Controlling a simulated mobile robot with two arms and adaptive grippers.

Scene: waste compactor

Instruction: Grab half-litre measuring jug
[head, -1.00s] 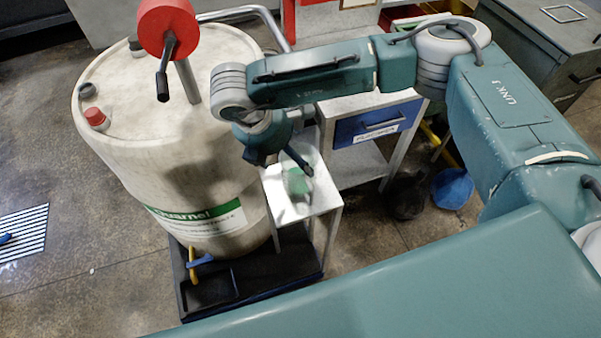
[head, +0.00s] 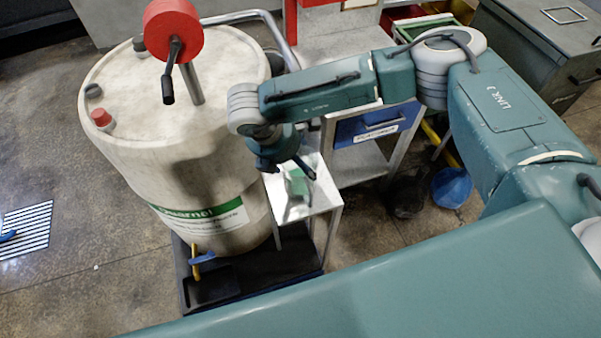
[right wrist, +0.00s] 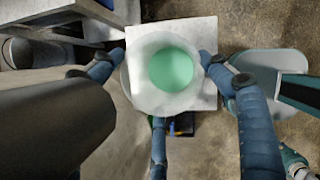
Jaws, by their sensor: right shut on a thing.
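The measuring jug is a pale, translucent vessel with green inside. In the right wrist view the jug (right wrist: 172,70) is seen from above, over a small white stand (right wrist: 205,33). In the head view the jug (head: 299,186) shows as a small green and clear shape at the white stand (head: 323,197), partly behind my right gripper. My right gripper (head: 290,172) has its fingers around the jug's rim and is shut on it. In the right wrist view the right gripper (right wrist: 162,75) has fingers on the left, right and lower sides. My left gripper is not in view.
A large cream barrel (head: 200,150) with a red-headed crank (head: 172,30) stands left of the stand, on a dark tray (head: 215,285). A bench with a blue drawer (head: 375,127) stands behind.

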